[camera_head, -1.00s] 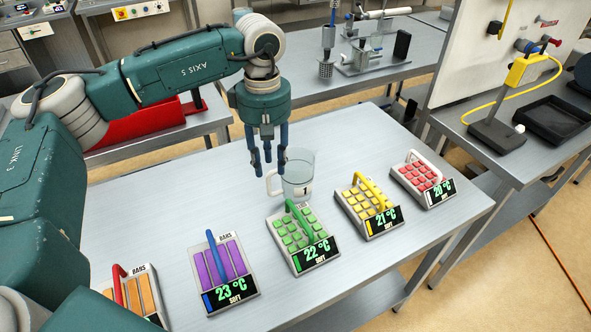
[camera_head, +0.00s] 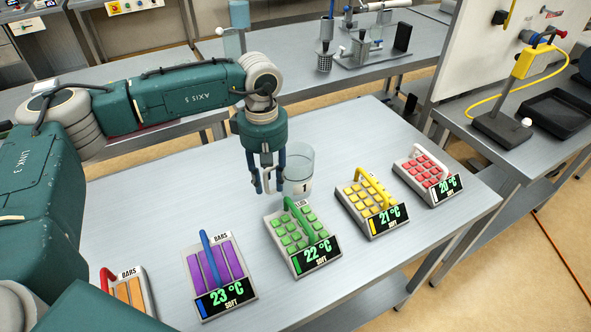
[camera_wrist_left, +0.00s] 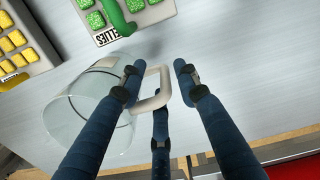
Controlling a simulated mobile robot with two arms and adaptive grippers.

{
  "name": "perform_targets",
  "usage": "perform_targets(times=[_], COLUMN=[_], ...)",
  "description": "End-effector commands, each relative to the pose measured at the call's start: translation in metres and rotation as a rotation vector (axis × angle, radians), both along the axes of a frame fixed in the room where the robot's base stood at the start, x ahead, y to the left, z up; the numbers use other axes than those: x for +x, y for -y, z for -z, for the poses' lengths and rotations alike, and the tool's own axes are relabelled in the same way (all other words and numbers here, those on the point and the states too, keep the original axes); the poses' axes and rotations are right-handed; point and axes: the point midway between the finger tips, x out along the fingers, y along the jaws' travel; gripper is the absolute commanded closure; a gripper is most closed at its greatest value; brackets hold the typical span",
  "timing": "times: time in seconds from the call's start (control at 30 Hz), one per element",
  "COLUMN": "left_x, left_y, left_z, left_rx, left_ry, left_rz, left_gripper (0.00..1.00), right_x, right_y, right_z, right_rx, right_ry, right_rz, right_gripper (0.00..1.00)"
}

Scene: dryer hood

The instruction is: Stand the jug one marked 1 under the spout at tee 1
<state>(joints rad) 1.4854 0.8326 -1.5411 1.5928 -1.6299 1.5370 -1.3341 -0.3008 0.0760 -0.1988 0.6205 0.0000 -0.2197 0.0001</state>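The jug (camera_head: 299,172) is a clear cup with a pale handle and a dark 1 on its label. It stands upright on the metal table behind the green-button block. My left gripper (camera_head: 268,186) is lowered at the jug's left side, at the handle. In the left wrist view, its blue fingers (camera_wrist_left: 158,80) are spread around the handle (camera_wrist_left: 153,98), with visible gaps. The clear wall of the jug (camera_wrist_left: 90,108) is to the left there. My right gripper is not in view. I cannot make out a spout marked tee 1.
Button blocks stand along the table's front: purple (camera_head: 217,272), green (camera_head: 300,240), yellow (camera_head: 370,207) and red (camera_head: 427,177), with an orange one (camera_head: 130,290) at left. A yellow fixture (camera_head: 525,62) with a hose and a black tray (camera_head: 557,112) stand on the right bench.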

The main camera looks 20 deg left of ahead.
Motion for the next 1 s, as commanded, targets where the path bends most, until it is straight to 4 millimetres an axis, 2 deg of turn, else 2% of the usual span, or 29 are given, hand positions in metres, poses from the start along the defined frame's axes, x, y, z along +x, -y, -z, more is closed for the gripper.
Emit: perform_targets(times=[0.17,0.3,0.57,0.6,0.7,0.77,1.0], left_x=[-0.006,-0.005,-0.004,-0.004,-0.004,-0.004,-0.004], left_y=[-0.006,-0.005,-0.005,-0.005,-0.005,-0.005,-0.005], left_z=[0.023,0.042,0.048,0.048,0.047,0.047,0.047], left_rx=[0.003,0.001,0.0,0.0,0.0,0.0,0.0], left_ry=[-0.007,-0.004,-0.001,-0.002,-0.002,-0.002,-0.001], left_rz=[-0.001,-0.002,-0.001,-0.001,-0.001,-0.001,-0.001], left_gripper=[0.68,0.68,0.68,0.7,0.9,1.0,1.0], right_x=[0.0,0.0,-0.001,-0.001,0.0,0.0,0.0], right_y=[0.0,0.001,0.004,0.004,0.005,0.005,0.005], right_z=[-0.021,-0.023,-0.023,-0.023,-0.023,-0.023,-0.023], right_rx=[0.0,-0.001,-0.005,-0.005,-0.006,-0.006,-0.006], right_ry=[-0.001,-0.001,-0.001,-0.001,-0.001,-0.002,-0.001], right_rz=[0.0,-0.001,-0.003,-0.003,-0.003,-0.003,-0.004], right_gripper=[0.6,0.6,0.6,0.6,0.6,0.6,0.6])
